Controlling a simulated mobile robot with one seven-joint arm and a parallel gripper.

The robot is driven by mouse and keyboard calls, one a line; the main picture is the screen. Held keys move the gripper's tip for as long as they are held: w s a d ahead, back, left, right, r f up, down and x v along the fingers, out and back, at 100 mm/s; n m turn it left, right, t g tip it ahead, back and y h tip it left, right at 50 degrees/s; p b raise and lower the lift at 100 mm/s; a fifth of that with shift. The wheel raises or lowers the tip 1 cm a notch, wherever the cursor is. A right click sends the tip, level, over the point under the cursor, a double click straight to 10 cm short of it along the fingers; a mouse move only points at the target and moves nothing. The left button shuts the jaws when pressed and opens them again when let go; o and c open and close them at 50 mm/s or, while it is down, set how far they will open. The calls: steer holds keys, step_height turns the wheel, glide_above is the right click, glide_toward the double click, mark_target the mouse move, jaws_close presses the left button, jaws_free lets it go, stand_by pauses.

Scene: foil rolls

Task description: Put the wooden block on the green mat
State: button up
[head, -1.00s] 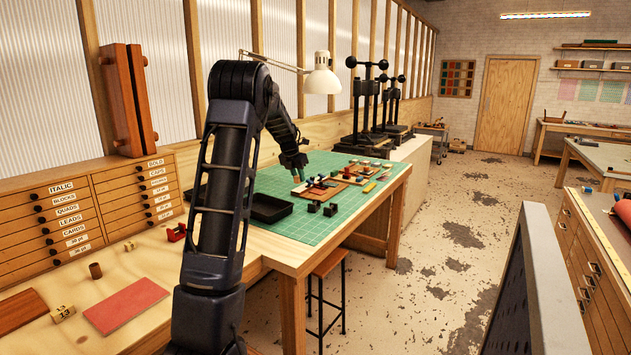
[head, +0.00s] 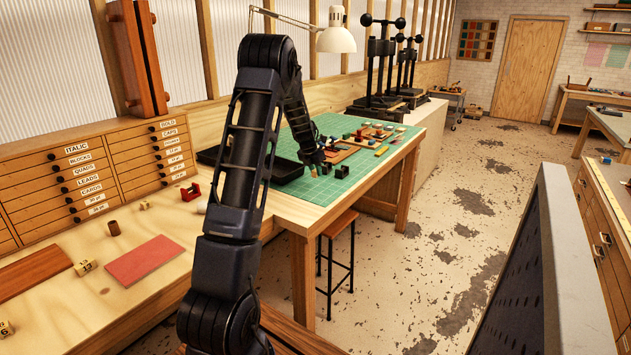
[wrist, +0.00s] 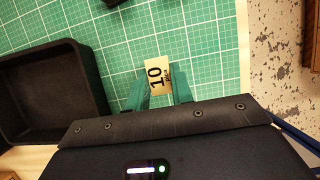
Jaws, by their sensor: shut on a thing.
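My gripper (wrist: 160,92) is shut on a small wooden block (wrist: 157,77) with a black "10" printed on its face. The block sits between the teal fingertips, and its far end shows beyond them. The green mat (wrist: 205,50) with white grid lines lies beneath; I cannot tell whether the block touches it. In the head view, my gripper (head: 314,161) is low over the near part of the green mat (head: 320,190), just left of two small black blocks. The block is too small there to make out clearly.
A black tray (wrist: 48,95) lies left of my gripper in the wrist view. Black blocks (head: 342,171) stand close by on the mat. Colored pieces and wooden trays lie farther back. A lamp (head: 336,38) stands behind. The mat's near right part is bare.

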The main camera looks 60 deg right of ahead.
mark_target(315, 177)
steer(key=shift+f, duration=2.45)
steer(key=shift+f, duration=0.15)
steer(key=o, duration=1)
